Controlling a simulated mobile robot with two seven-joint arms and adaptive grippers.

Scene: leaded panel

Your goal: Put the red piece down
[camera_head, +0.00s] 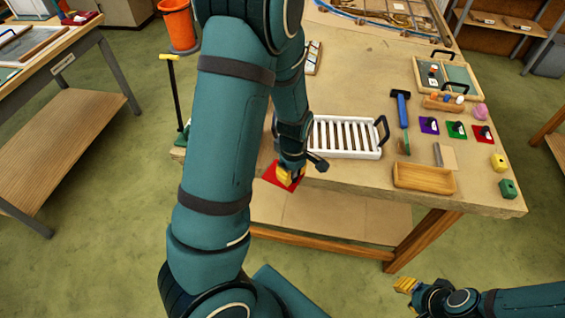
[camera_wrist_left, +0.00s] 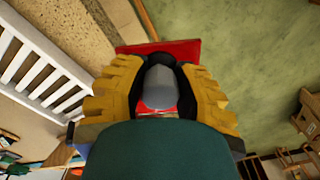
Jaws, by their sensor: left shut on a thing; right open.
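My left gripper (camera_head: 291,178) is shut on the dark and grey knob (camera_wrist_left: 160,84) of a flat red piece (camera_head: 270,174), near the table's front left edge. In the left wrist view the red piece (camera_wrist_left: 186,49) spreads out behind the yellow fingers, partly hidden by them, with green floor beyond it. I cannot tell whether it touches the table. A white slotted rack (camera_head: 345,155) stands just right of the gripper. My right gripper (camera_head: 406,286) is open and empty, low in front of the table, over the floor.
Yellow and green blocks lie near the right edge. Bare tabletop shows behind the rack.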

